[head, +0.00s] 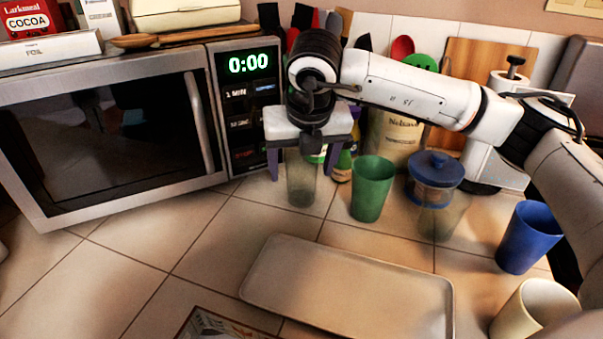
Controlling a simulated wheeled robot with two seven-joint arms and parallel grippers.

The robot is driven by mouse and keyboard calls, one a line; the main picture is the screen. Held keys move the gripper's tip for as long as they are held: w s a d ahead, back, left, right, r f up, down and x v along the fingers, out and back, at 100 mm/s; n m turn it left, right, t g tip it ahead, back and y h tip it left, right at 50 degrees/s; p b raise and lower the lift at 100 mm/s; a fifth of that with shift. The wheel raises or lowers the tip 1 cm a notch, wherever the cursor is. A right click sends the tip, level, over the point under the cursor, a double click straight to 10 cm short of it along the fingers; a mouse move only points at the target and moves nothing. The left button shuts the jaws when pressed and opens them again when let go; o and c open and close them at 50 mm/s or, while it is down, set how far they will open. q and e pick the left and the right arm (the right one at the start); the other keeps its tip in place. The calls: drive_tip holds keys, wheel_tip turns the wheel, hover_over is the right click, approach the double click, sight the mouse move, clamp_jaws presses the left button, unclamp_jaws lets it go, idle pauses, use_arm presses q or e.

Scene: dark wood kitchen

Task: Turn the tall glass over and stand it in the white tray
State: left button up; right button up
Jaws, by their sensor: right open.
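A tall clear glass (301,184) stands on the tiled counter in front of the microwave's right side. Its top is hidden by my right gripper (314,164). The right gripper points down over the glass, with its fingers open and apart on either side of it. I cannot tell whether either finger touches the glass. The white tray (350,288), a shallow rectangle, lies empty on the counter in front. My left gripper is not in view.
A green cup (372,190) stands close right of the tall glass. Another clear glass (437,222), a blue-lidded jar (434,172), a blue cup (528,237) and a cream cup (532,308) stand farther right. The microwave (110,130) fills the left.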

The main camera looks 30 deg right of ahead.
drive_tip(key=shift+w+f, duration=0.1)
drive_tip(key=c, duration=1.3)
